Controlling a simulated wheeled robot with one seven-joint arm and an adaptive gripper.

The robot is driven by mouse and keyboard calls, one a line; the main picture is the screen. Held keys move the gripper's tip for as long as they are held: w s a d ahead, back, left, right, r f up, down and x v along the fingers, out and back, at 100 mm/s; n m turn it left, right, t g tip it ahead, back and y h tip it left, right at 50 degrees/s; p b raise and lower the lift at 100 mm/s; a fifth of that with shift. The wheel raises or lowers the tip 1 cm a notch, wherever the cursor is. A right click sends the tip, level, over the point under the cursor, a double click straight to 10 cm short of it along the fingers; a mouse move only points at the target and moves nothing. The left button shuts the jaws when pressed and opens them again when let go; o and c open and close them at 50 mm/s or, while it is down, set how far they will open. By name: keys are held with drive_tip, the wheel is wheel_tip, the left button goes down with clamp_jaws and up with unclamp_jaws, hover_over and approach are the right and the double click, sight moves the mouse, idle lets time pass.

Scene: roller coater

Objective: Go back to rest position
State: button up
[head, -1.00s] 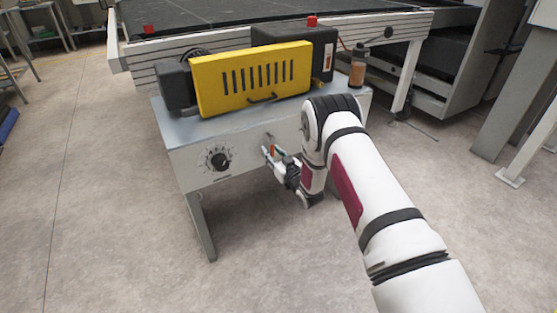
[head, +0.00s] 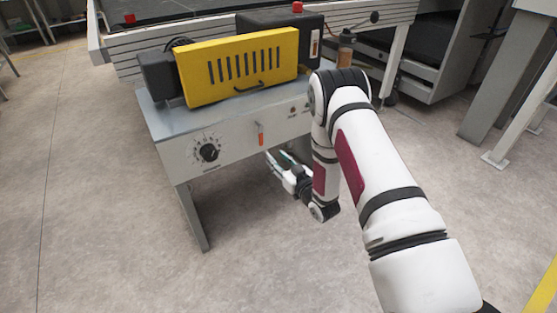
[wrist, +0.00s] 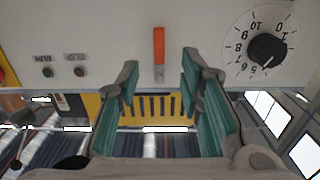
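My gripper (head: 280,172) is in front of the roller coater's grey front panel (head: 236,150), just below and right of the orange lever (head: 260,133) in the head view. In the wrist view my gripper (wrist: 160,88) has its two green-padded fingers spread apart with nothing between them. The orange lever (wrist: 159,47) shows beyond the gap, apart from both fingers. My arm is bent, with the forearm hanging down at the right of the machine. The rest position itself is not marked in any view.
A numbered dial (head: 208,152) sits left of the lever. The yellow slotted guard (head: 240,66) and an amber bottle (head: 345,48) are on top of the machine. A conveyor table (head: 130,42) stands behind. Grey posts (head: 500,75) stand at the right. Open floor (head: 100,190) lies left and front.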

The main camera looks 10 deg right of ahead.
wheel_tip(320, 180, up, 13)
drive_tip(key=w+d+g+h, duration=0.2)
drive_tip(key=d+g+h, duration=0.1)
drive_tip(key=g+h, duration=0.1)
drive_tip(key=s+d+r+m+g+h, duration=0.15)
drive_tip(key=s+r+g, duration=0.25)
drive_tip(key=s+r, duration=0.6)
drive_tip(key=s+a+r+m+g, duration=0.1)
drive_tip(key=s+r+g, duration=0.2)
drive_tip(key=s, duration=1.2)
drive_tip(key=s+a+r+g, duration=0.1)
drive_tip(key=s+r+g, duration=0.15)
drive_tip(key=s, duration=1.15)
drive_tip(key=s+a+r+m+g, duration=0.1)
drive_tip(key=s+a+r+g, duration=0.15)
drive_tip(key=s, duration=1.25)
wheel_tip(320, 180, up, 26)
drive_tip(key=d+t+p, duration=0.1)
drive_tip(key=t+p, duration=0.2)
drive_tip(key=p, duration=2.1)
drive_tip(key=shift+d+p, duration=0.2)
drive_tip(key=shift+p, duration=0.1)
drive_tip(key=shift+w+f, duration=0.1)
